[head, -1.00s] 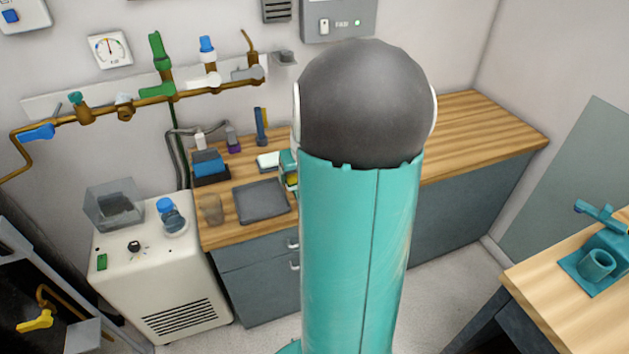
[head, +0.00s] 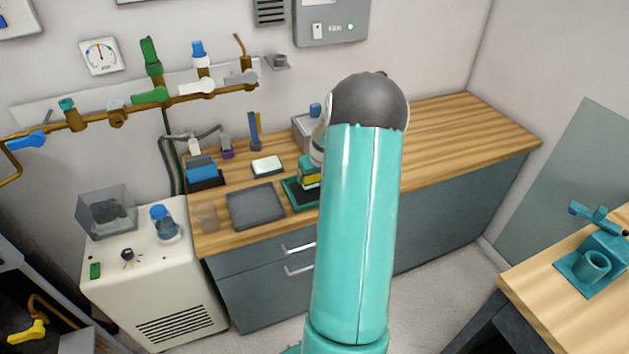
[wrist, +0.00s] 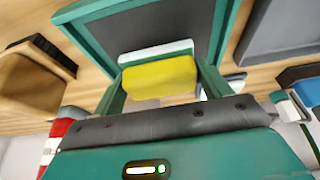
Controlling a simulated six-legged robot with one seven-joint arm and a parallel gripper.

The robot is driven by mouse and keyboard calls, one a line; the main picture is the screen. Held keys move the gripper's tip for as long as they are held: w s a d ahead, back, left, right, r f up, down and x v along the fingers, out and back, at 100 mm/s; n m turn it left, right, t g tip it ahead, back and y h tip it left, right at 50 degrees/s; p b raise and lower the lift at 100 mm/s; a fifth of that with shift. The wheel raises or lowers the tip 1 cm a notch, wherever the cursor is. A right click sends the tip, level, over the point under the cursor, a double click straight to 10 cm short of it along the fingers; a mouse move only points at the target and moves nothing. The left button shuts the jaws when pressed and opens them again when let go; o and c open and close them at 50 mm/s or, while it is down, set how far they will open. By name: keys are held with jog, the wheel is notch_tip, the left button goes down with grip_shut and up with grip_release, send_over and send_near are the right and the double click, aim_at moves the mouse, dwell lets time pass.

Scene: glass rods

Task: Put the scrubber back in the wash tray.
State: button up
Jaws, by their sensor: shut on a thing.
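The scrubber (wrist: 160,78), a yellow block with a white layer, is between the two green fingers of my gripper (wrist: 161,84) in the wrist view. My gripper is shut on it. In the head view the scrubber's yellow part (head: 311,181) shows left of my arm, which hides much of it. A green-rimmed tray with a dark floor (wrist: 225,22) lies beyond the scrubber in the wrist view. Its left part (head: 289,194) shows in the head view. I cannot tell whether the scrubber touches it. A flat dark grey tray (head: 256,207) lies to its left.
A white block (head: 267,166) lies behind the grey tray. A blue-and-black holder (head: 204,175) and a brownish cup (head: 207,216) stand on the left. A grey box (head: 304,125) stands behind my arm. The wooden counter (head: 460,128) is clear on the right.

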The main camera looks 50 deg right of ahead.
jog(key=shift+a+f, duration=0.1)
jog(key=shift+f, duration=1.15)
jog(key=shift+f, duration=0.15)
jog(key=o, duration=0.9)
